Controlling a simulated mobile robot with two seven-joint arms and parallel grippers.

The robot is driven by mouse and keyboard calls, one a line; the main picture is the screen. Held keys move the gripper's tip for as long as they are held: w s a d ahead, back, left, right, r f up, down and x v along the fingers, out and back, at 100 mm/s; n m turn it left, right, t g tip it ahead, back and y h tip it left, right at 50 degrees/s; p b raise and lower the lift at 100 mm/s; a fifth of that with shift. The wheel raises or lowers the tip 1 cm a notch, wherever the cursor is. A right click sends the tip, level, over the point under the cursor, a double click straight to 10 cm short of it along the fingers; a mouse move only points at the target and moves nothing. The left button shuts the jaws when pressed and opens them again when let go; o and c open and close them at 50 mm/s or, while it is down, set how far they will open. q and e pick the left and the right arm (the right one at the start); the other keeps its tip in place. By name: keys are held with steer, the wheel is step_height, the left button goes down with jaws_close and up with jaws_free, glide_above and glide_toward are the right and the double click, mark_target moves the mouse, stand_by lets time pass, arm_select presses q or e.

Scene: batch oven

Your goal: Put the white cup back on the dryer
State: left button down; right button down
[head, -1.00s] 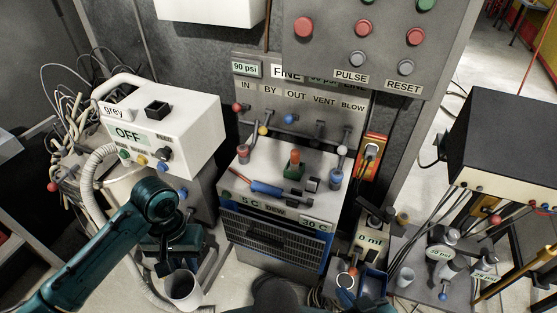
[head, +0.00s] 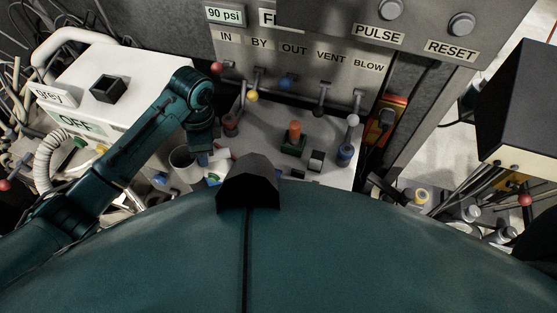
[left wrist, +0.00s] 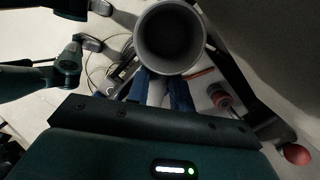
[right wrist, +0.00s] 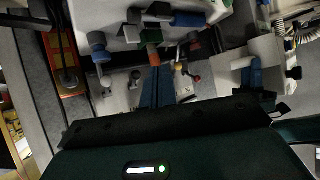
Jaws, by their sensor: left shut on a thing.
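I cannot tell whether the cup touches the dryer. The grey dryer top (head: 330,176) is partly hidden by my own body.
An orange-and-green part (head: 294,138) stands on the dryer top, with a blue-based post (head: 345,154) at its right. The valve panel (head: 290,65) rises behind. A white OFF box (head: 105,85) is at left. A red-orange socket box (head: 385,119) is at right.

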arm_select(q)
steer(key=w+d+m+t+b, duration=0.15)
steer(key=w+d+m, duration=0.35)
steer(key=m, duration=0.6)
steer(key=f, duration=0.3)
steer(key=a+f+b, duration=0.1)
steer(key=f, duration=0.6)
steer(key=shift+w+a+f, duration=0.15)
steer(key=shift+w+a, duration=0.15)
steer(key=shift+w, duration=0.05)
steer(key=shift+f, duration=0.15)
steer(key=c, duration=1.2)
jaws_free()
steer(key=shift+c, duration=0.2)
